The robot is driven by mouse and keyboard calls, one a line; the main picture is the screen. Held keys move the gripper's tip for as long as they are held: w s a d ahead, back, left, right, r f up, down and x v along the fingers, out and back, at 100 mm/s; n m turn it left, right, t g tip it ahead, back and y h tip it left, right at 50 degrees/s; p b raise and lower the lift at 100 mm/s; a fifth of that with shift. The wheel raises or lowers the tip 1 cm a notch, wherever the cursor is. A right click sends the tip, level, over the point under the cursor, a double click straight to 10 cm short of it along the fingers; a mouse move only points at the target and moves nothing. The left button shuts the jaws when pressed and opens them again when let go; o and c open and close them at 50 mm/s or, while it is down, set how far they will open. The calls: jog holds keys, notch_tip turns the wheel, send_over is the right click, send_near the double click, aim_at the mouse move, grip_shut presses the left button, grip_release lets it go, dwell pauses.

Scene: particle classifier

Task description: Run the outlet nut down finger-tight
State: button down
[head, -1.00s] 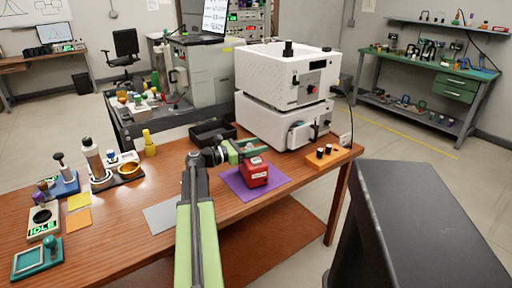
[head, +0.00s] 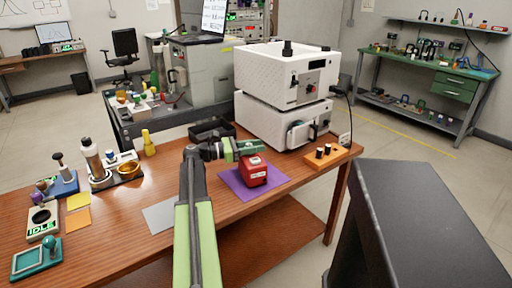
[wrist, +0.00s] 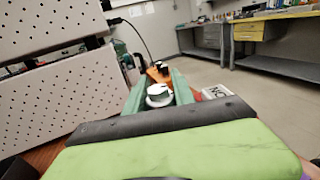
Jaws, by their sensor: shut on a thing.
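The red block (head: 252,178) with a white label sits on a purple mat (head: 281,179) on the wooden bench. My gripper (head: 250,149) is over the top of the red block. In the wrist view, my green fingers (wrist: 156,95) are shut on a pale, round, cap-like piece (wrist: 158,91), which looks like the outlet nut. A small pale spot shows at the block's top, just under the fingers, in the head view. I cannot tell how the nut meets the block or any thread.
The white instrument (head: 283,85) stands close behind my gripper. An orange block with dark knobs (head: 324,156) is to the right. A black tray (head: 212,131) lies behind my wrist. The bench front left of the purple mat holds a flat grey sheet (head: 160,216).

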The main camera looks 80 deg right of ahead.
jog(key=c, duration=1.1)
grip_release()
jog(key=shift+o, duration=0.2)
jog(key=v, duration=1.7)
jog(key=shift+w, duration=0.25)
